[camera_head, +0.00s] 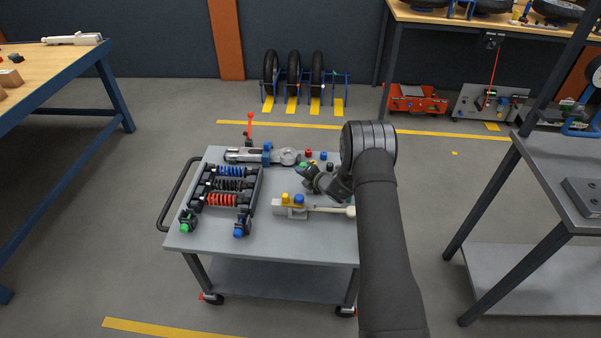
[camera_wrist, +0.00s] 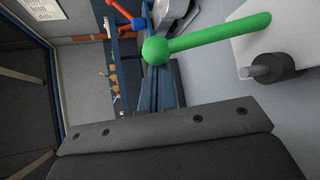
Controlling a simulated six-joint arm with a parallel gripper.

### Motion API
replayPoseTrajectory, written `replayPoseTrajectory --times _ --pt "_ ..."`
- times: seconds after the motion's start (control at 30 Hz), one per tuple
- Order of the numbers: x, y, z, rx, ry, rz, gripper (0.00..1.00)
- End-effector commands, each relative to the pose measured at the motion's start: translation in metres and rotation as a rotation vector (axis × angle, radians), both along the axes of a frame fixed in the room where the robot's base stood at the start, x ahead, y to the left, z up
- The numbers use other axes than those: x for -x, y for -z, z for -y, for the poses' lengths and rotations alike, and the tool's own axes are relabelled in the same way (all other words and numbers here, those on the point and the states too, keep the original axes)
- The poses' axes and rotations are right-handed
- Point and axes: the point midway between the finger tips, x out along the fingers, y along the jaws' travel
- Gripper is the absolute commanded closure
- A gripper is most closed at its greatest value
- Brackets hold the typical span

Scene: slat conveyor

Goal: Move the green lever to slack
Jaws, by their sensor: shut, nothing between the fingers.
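The green lever (camera_wrist: 205,40) is large in the wrist view. It is a green rod with a round ball at its left end, and its other end points up and right. A dark round pivot with a grey pin (camera_wrist: 272,70) sits by a pale block below its right end. In the head view a small green spot (camera_head: 302,165) shows beside my gripper (camera_head: 310,175); I cannot tell whether it is the lever. My gripper is shut and empty over the cart top.
The grey cart (camera_head: 270,247) carries a rack of coil springs (camera_head: 232,185), a grey clamp-like tool (camera_head: 240,156), and a pale tool with yellow and blue knobs (camera_head: 290,210). A red lever (camera_head: 250,122) stands at its back edge. The cart's front strip is clear.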

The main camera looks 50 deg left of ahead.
Motion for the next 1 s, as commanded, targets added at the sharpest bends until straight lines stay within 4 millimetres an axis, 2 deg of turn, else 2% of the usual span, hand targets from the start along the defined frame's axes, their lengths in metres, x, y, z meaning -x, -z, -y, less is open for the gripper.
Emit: replayPoseTrajectory --times 0.37,0.7,1.0 --pt "-0.013 -0.008 0.010 -0.100 0.006 -0.094 1.00" --pt "-0.034 -0.018 0.031 -0.302 0.006 -0.295 1.00" --pt "-0.051 -0.018 0.049 -0.293 0.005 -0.290 1.00"
